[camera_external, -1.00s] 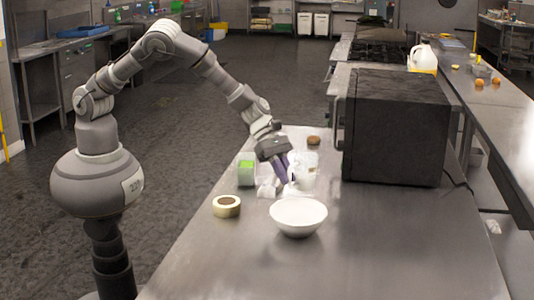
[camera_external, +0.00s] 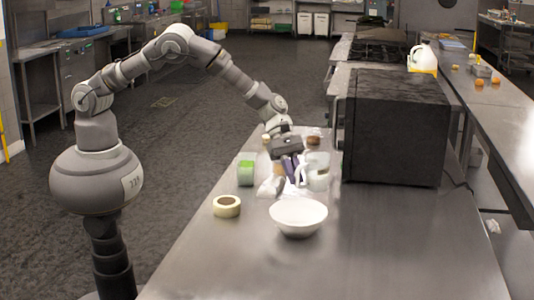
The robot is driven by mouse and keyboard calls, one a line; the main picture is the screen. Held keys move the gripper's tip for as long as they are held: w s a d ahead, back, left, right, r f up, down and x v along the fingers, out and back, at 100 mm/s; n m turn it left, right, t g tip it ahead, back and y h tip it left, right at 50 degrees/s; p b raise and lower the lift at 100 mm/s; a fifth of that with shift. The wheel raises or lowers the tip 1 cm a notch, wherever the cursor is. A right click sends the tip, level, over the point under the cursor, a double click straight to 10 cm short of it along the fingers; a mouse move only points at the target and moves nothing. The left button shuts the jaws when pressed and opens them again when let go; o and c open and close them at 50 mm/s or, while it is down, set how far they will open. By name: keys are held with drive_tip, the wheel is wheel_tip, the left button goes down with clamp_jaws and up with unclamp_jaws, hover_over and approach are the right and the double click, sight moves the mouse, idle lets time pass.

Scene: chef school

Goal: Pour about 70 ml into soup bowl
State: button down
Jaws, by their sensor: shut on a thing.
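The white soup bowl (camera_external: 298,216) stands on the steel counter (camera_external: 330,262), in front of my gripper. My gripper (camera_external: 293,172) points down behind the bowl, with its dark purple fingers shut at the handle side of a white jug (camera_external: 319,178). The jug looks roughly upright, behind and slightly right of the bowl, and apart from it. The fingers partly hide the handle. I cannot see what is in the jug or the bowl, nor clearly whether the jug is clear of the counter.
A tape roll (camera_external: 227,206), a green-and-white container (camera_external: 246,173) and a small white object (camera_external: 270,187) stand left of the jug. A brown-topped jar (camera_external: 313,142) is behind it. A large dark box-shaped appliance (camera_external: 395,128) blocks the right. The front counter is clear.

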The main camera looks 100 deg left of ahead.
drive_tip(key=d+y, duration=0.1)
drive_tip(key=y, duration=0.1)
drive_tip(key=d+m+y+p, duration=0.1)
drive_tip(key=y, duration=0.1)
drive_tip(key=shift+s+d+f+t, duration=0.2)
drive_tip(key=shift+s+d+t, duration=0.15)
drive_tip(key=shift+s+t, duration=0.05)
drive_tip(key=shift+d+r+m+y+p, duration=0.4)
drive_tip(key=shift+r+y+p, duration=0.25)
drive_tip(key=shift+p, duration=0.55)
drive_tip(key=shift+a+f+m+t+y+p, duration=0.1)
drive_tip(key=shift+f+m+t+y+p, duration=0.25)
drive_tip(key=shift+y+p, duration=0.4)
drive_tip(key=shift+a+f+t+y, duration=0.25)
drive_tip(key=shift+f+t+y, duration=0.1)
drive_tip(key=shift+f+y, duration=0.6)
drive_tip(key=shift+r+m, duration=0.1)
drive_tip(key=shift+m, duration=0.15)
drive_tip(key=shift+a+r+y+p, duration=0.1)
drive_tip(key=shift+a+y+p, duration=0.1)
drive_tip(key=shift+y+p, duration=0.45)
drive_tip(key=shift+w+a+r+m+t+y+b, duration=0.2)
drive_tip(key=shift+m+t+y+b, duration=0.25)
drive_tip(key=shift+y+b, duration=0.3)
